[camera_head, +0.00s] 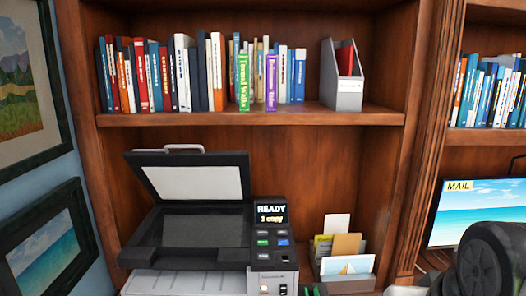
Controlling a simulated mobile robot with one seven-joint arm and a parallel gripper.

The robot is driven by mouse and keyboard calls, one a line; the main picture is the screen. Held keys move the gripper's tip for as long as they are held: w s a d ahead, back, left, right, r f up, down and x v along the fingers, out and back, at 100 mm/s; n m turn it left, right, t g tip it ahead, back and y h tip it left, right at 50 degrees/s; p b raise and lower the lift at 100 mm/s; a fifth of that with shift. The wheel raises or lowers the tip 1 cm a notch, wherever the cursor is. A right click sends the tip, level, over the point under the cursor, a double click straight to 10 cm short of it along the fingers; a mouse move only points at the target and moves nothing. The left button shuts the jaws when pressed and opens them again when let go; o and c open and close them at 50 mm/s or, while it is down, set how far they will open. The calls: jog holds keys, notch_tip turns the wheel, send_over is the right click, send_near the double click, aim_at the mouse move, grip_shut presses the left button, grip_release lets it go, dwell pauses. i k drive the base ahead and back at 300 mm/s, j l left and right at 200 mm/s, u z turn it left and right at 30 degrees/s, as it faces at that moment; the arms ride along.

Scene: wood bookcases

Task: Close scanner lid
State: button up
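The scanner (205,230) stands in the lower bay of the wood bookcase. Its lid (192,178) is open, raised at the back, with its pale underside facing out. A light handle (183,149) sits on the lid's upper edge. The glass bed (203,230) below it shows bare and dark. The control panel (273,241) at the right has a screen reading "READY 1 copy". My gripper is not in view; only a dark link of my arm shows at the lower right, apart from the scanner.
A shelf (250,118) with books and a grey file holder (344,90) runs above the lid. A paper organizer (346,278) stands close to the scanner's right. A monitor (482,212) is at the far right. Framed pictures hang on the left wall.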

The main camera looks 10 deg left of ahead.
aim_at(202, 176)
jog(key=u, duration=1.35)
